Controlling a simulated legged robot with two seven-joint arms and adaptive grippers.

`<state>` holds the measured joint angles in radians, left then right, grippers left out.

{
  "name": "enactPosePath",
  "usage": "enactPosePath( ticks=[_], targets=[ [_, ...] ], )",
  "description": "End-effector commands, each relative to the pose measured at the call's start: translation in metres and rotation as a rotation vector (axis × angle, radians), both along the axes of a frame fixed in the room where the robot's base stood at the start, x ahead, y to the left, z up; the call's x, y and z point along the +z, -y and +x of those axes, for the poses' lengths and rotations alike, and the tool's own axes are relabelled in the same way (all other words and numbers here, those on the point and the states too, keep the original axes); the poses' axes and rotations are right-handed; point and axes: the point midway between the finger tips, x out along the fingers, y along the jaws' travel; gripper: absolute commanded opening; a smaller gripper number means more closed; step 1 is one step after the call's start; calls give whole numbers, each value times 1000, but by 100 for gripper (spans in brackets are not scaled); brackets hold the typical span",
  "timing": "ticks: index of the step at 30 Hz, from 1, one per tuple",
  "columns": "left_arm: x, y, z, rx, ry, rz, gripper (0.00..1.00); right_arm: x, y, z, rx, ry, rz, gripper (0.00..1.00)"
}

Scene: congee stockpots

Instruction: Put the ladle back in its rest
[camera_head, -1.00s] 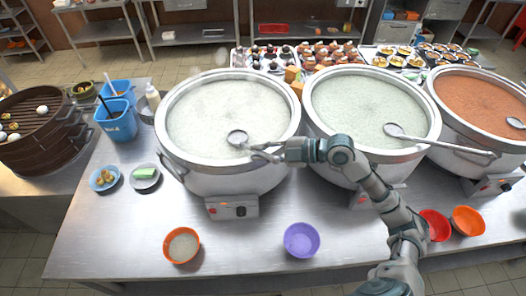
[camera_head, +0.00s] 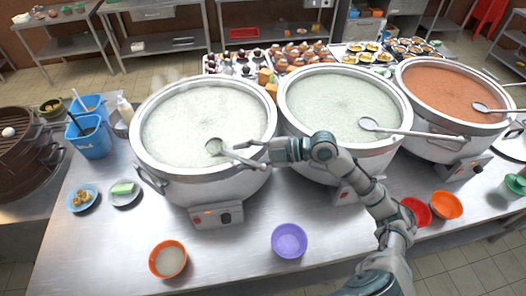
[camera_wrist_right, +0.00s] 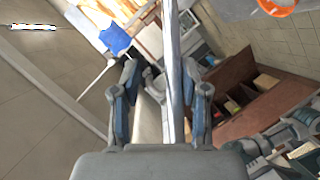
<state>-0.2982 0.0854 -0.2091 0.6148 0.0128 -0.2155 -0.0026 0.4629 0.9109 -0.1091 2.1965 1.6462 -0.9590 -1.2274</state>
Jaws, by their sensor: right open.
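The ladle (camera_head: 215,147) in the left pot has its round bowl at the surface of the white congee. Its handle (camera_head: 243,160) slants down to the right, towards the pot's near right rim. My right gripper (camera_head: 250,149) is over the right side of this pot, with its fingers close to the handle. In the right wrist view the gripper (camera_wrist_right: 160,64) has its fingers apart, with a long grey bar (camera_wrist_right: 174,75) between them that looks like the handle. I cannot tell whether they touch. I cannot make out a separate ladle rest. My left gripper is out of view.
The left pot (camera_head: 200,186), middle pot (camera_head: 345,146) and red-congee pot (camera_head: 450,139) stand in a row.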

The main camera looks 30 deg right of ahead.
Motion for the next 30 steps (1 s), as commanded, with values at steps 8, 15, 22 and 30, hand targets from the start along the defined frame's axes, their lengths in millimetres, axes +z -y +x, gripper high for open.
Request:
enactPosePath(
  ticks=[8, 15, 22, 30],
  targets=[
    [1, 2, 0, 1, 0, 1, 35, 11, 53, -27, -3, -4, 2, 44],
    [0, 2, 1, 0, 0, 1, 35, 21, 86, -45, -1, -2, 6, 44],
    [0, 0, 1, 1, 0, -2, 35, 25, 94, -53, 0, -1, 0, 44],
    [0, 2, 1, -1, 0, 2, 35, 25, 97, -53, 0, 0, 3, 44]
  ],
)
